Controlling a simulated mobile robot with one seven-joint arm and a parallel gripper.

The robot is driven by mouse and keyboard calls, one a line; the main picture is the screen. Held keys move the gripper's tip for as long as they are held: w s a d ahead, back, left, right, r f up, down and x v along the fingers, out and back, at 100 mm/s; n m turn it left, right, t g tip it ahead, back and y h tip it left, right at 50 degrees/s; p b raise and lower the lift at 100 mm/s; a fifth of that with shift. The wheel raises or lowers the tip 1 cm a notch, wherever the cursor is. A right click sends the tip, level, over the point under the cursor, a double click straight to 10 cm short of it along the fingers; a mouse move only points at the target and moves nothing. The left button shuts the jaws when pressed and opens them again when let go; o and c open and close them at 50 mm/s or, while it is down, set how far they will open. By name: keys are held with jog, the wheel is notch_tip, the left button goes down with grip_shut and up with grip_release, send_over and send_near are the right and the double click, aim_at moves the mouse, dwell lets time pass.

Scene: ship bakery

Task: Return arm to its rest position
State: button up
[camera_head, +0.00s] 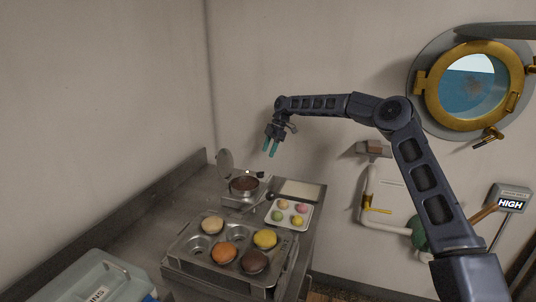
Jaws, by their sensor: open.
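My arm reaches in from the lower right, bends at a high elbow and stretches left over the counter. My gripper (270,146) points down with teal fingertips apart. It is open and empty, in the air above the back of the counter. The gripper appears to touch nothing.
A muffin tin (203,255) holds several coloured buns. Behind it, a small white tray (288,213) holds several coloured balls. A lidded bin (95,280) stands at lower left. A brass porthole (425,90), pipes and a "HIGH" sign (511,203) are on the right wall.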

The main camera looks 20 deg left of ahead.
dwell(0.4)
jog(key=s+d+r+m+t+h, duration=0.15)
jog(key=s+d+r+m, duration=0.45)
jog(key=d, duration=0.8)
jog(key=s+d+r+m+t+h, duration=0.1)
jog(key=s+d+r+m+t, duration=0.15)
jog(key=d+r, duration=0.75)
jog(key=s+d+r+m+t+h, duration=0.1)
jog(key=s+d+r+m, duration=0.4)
jog(key=d, duration=1.2)
jog(key=s+d+f+m+t, duration=0.15)
jog(key=s+d+m, duration=0.55)
jog(key=s+d, duration=0.7)
jog(key=s+d+f+m, duration=0.3)
jog(key=s+d, duration=0.2)
jog(key=s, duration=0.1)
jog(key=s+d+f+m+t, duration=0.1)
jog(key=s+d+f+m, duration=0.1)
jog(key=s+d, duration=0.3)
jog(key=shift+s+d+f+m, duration=0.35)
jog(key=shift+s+m, duration=0.2)
jog(key=shift+m, duration=0.3)
